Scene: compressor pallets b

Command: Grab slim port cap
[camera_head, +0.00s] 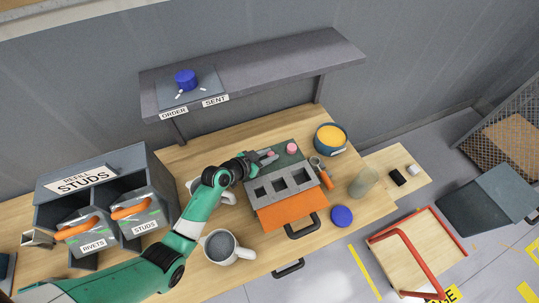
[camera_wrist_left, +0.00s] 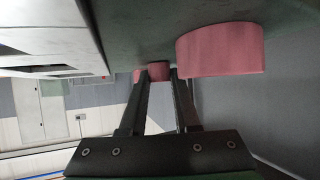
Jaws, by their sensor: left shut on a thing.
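A small pink cap (camera_wrist_left: 158,70) sits between the fingertips of my left gripper (camera_wrist_left: 160,78) in the wrist view, and the gripper is shut on it. Part of the cap is hidden by the fingers. A larger, thicker pink cap (camera_wrist_left: 222,50) is to the right of the fingers, apart from the held one. In the head view, my left gripper (camera_head: 268,155) is over the dark green top at the back of the grey block with square holes (camera_head: 270,192). The larger pink cap (camera_head: 292,147) stands to its right. My right gripper is not in view.
A blue bowl of orange stuff (camera_head: 331,137) is right of the block. An orange-handled tool (camera_head: 326,178), a clear cup (camera_head: 362,182) and a blue disc (camera_head: 341,216) lie nearby. A grey mug (camera_head: 221,246) stands in front. A shelf (camera_head: 260,70) runs behind the table.

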